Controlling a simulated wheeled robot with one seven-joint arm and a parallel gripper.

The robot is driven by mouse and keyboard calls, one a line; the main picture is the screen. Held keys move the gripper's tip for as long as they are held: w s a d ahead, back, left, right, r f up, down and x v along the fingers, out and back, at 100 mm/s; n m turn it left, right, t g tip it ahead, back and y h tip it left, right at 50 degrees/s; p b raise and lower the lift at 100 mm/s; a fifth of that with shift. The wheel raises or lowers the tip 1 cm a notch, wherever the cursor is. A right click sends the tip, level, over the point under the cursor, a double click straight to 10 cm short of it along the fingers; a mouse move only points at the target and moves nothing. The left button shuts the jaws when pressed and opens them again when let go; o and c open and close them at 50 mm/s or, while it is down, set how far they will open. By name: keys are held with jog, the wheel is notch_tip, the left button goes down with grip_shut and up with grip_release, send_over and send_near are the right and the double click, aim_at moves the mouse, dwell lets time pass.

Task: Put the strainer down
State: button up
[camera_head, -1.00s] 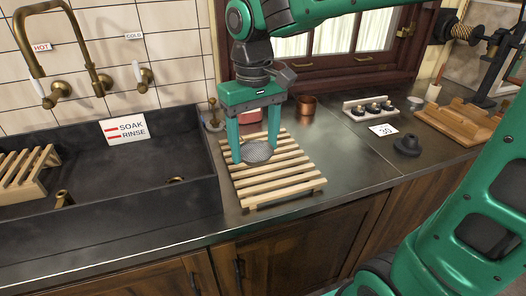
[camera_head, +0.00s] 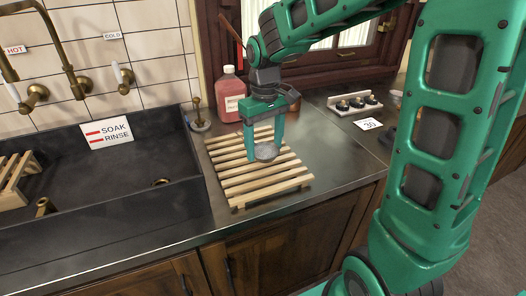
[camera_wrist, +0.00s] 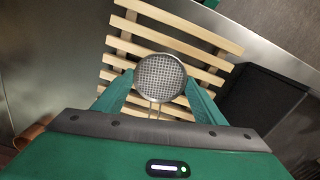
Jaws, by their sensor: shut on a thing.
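The strainer (camera_head: 266,152) is a small round metal mesh with a thin rim. My gripper (camera_head: 265,157) is shut on it and points down over the wooden slatted rack (camera_head: 262,183) on the counter. In the wrist view the strainer's mesh (camera_wrist: 160,78) lies just beyond my gripper's fingertips (camera_wrist: 156,100), with a thin wire handle running back between the fingers. The rack's slats (camera_wrist: 190,22) show behind it. I cannot tell whether the strainer touches the slats.
The dark sink (camera_head: 100,180) lies left of the rack, with a soak and rinse sign (camera_head: 108,132) at its back. A pink bottle (camera_head: 231,95) and a small brass-topped stand (camera_head: 198,118) are behind the rack.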

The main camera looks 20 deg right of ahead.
jog(key=shift+f, duration=1.15)
jog(key=o, duration=1.1)
jog(key=shift+f, duration=0.1)
notch_tip(320, 180, up, 12)
jog(key=shift+r, duration=0.15)
jog(key=s+d+f+m, duration=0.3)
jog(key=s+d, duration=0.2)
jog(key=s, duration=0.3)
jog(key=s+d+f+m, duration=0.3)
jog(key=s+d, duration=0.2)
jog(key=s, duration=0.4)
jog(key=s+d+f+m, duration=0.2)
jog(key=s+d, duration=0.3)
jog(key=s, duration=0.4)
jog(key=shift+d+f+m, duration=0.25)
jog(key=shift+f+m, duration=0.15)
jog(key=shift+f, duration=0.2)
